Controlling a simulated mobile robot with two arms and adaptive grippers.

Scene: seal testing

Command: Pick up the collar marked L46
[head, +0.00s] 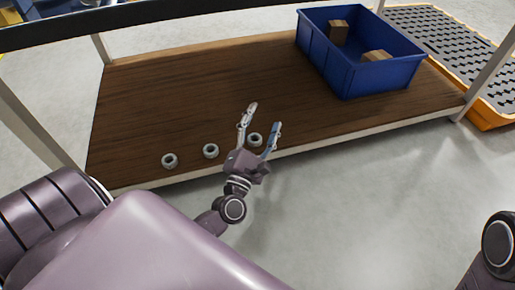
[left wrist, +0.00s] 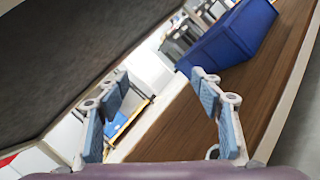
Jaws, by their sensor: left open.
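Three small grey ring-shaped collars stand in a row near the front edge of the brown wooden shelf in the head view: a left collar (head: 169,160), a middle collar (head: 210,151) and a right collar (head: 255,140). Any marking on them is too small to read, so I cannot tell which is L46. My left gripper (head: 264,117) is open, its fingers pointing away over the shelf. The right collar appears between its fingers; I cannot tell its height above it. My right gripper is out of view.
The wooden shelf (head: 150,95) has pale posts at its corners and a dark bar above its back. A blue bin (head: 372,78) with brown boxes stands at the back right. Clear shelf lies behind the collars. An orange-edged dark grated platform (head: 440,40) lies beyond on the right.

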